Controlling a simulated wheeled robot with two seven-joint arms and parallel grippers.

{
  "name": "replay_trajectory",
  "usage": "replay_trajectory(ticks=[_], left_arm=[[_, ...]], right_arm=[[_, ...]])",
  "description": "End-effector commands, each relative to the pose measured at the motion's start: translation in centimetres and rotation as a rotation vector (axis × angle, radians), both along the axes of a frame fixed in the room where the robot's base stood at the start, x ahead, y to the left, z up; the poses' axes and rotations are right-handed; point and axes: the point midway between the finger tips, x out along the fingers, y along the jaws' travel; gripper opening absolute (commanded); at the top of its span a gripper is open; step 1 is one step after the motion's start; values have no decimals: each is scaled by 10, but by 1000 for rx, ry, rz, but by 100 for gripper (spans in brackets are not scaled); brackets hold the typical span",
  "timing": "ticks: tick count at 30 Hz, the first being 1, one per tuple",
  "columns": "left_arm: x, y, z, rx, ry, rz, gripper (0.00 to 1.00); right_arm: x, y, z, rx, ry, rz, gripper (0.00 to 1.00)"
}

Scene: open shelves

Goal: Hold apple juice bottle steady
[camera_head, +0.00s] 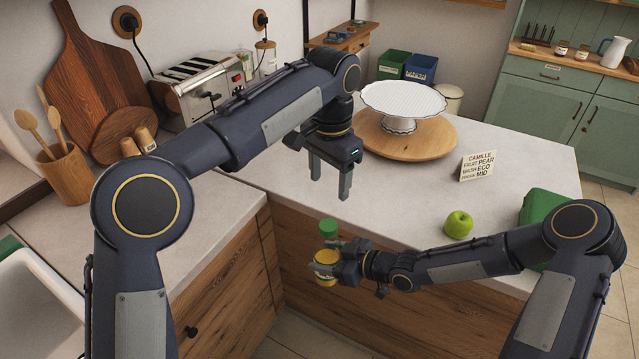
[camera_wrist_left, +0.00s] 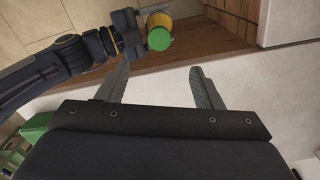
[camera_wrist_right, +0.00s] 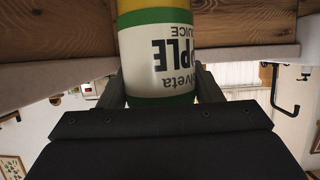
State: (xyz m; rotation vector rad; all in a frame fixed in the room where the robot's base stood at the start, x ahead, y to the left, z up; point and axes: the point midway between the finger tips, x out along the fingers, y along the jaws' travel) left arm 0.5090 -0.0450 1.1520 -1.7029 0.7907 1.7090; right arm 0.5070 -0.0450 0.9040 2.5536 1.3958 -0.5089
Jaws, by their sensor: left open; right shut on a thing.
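The apple juice bottle (camera_head: 326,272) has a green cap, a yellow body and a white label with a green band. It is upright in the head view, in front of the wooden counter side. My right gripper (camera_head: 332,262) is shut around it. The right wrist view shows the bottle's label (camera_wrist_right: 160,55) between the fingers, upside down. The left wrist view shows the green cap (camera_wrist_left: 159,39) from above. My left gripper (camera_head: 329,190) is open and empty, fingers pointing down, above and apart from the bottle, near the counter edge.
On the counter (camera_head: 390,196) are a green apple (camera_head: 458,224), a small text card (camera_head: 478,165), a white cake stand (camera_head: 403,105) on a round wooden board (camera_head: 440,148), and a green item (camera_head: 538,205) at right. A toaster (camera_head: 205,90) stands at back left.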

Motion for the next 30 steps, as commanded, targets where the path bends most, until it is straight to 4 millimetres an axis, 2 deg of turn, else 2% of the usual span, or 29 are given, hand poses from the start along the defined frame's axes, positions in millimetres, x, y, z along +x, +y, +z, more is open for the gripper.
replay_trajectory(ticks=[8,11,13,17,21,26,30], left_arm=[[0,1,1,0,-1,1,60],[-1,9,6,-7,-11,11,60],[-5,21,12,-16,-26,26,60],[-18,58,27,-48,-62,79,60],[-44,109,37,-95,-104,169,60],[-83,162,36,-157,-142,297,60],[-123,202,26,-220,-172,427,60]], right_arm=[[1,1,2,2,-4,1,0],[0,1,2,2,-4,1,0],[0,1,2,2,-4,1,0],[1,1,2,2,-4,1,0],[1,1,2,2,-4,1,0],[0,1,2,2,-4,1,0],[0,1,2,2,-4,1,0]])
